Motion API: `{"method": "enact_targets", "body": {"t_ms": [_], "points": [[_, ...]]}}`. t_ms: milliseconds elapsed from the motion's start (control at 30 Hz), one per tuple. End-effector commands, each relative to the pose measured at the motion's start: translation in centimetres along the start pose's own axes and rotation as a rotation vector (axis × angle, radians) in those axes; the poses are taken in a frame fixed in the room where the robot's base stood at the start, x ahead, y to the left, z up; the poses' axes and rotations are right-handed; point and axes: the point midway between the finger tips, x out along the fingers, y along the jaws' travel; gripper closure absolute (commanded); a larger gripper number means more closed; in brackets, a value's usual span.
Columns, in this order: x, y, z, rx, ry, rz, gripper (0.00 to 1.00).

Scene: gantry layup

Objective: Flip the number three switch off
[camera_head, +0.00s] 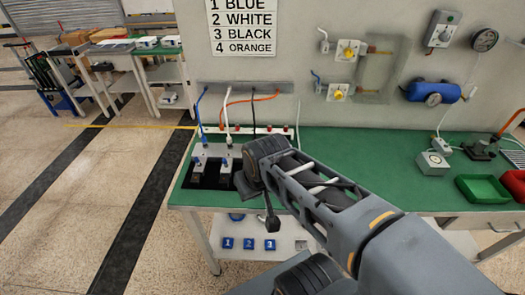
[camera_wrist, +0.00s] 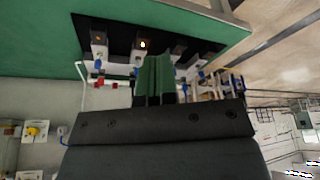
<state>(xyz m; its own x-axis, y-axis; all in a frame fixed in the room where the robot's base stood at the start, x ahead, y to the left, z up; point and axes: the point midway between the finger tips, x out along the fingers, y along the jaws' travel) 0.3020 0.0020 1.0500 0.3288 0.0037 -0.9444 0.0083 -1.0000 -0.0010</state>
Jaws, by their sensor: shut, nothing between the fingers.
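A row of white switch units stands on a black plate (camera_head: 208,182) at the left end of the green bench. Two of these units (camera_head: 214,152) show in the head view; my arm covers the rest. The wrist view shows several units in a row, with an orange light on one unit (camera_wrist: 143,45). I cannot tell which unit is number three or how its lever stands. A wall sign (camera_head: 242,28) pairs 3 with BLACK; a black cable (camera_head: 254,112) runs down behind my wrist. My gripper (camera_wrist: 154,60) is shut and empty, pointing toward the row.
Blue, white and orange cables (camera_head: 248,99) hang from the wall. Blue number tags (camera_head: 248,244) show on the lower shelf. A green bin (camera_head: 482,188) and a small white box (camera_head: 433,163) stand at the right. Open floor lies left of the bench (camera_head: 350,155).

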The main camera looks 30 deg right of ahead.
Motion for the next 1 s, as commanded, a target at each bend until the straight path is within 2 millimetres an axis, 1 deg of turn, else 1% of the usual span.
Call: {"method": "enact_targets", "body": {"t_ms": [67, 133, 167, 267, 367, 400, 467, 500, 567, 600, 700, 800, 900, 1000], "points": [[0.0, 0.1, -0.3, 0.0, -0.006, -0.003, 1.0], [0.1, 0.5, -1.0, -0.001, -0.025, -0.013, 1.0], [0.1, 0.8, -1.5, -0.002, -0.036, -0.02, 1.0], [0.6, 2.2, -3.9, -0.012, -0.084, -0.066, 1.0], [1.5, 4.5, -7.0, -0.03, -0.126, -0.146, 1.0], [2.0, 5.7, -8.3, -0.039, -0.135, -0.183, 1.0], [2.8, 7.5, -10.0, -0.054, -0.137, -0.242, 1.0], [3.4, 8.9, -11.1, -0.065, -0.132, -0.281, 1.0], [4.4, 11.0, -12.4, -0.082, -0.115, -0.337, 1.0], [5.0, 12.4, -13.2, -0.093, -0.099, -0.371, 1.0], [6.4, 15.7, -14.6, -0.119, -0.05, -0.444, 1.0], [7.5, 18.5, -15.4, -0.143, 0.001, -0.493, 1.0], [8.2, 20.3, -15.7, -0.163, 0.041, -0.524, 1.0], [8.6, 21.3, -15.9, -0.174, 0.065, -0.54, 1.0]]}}
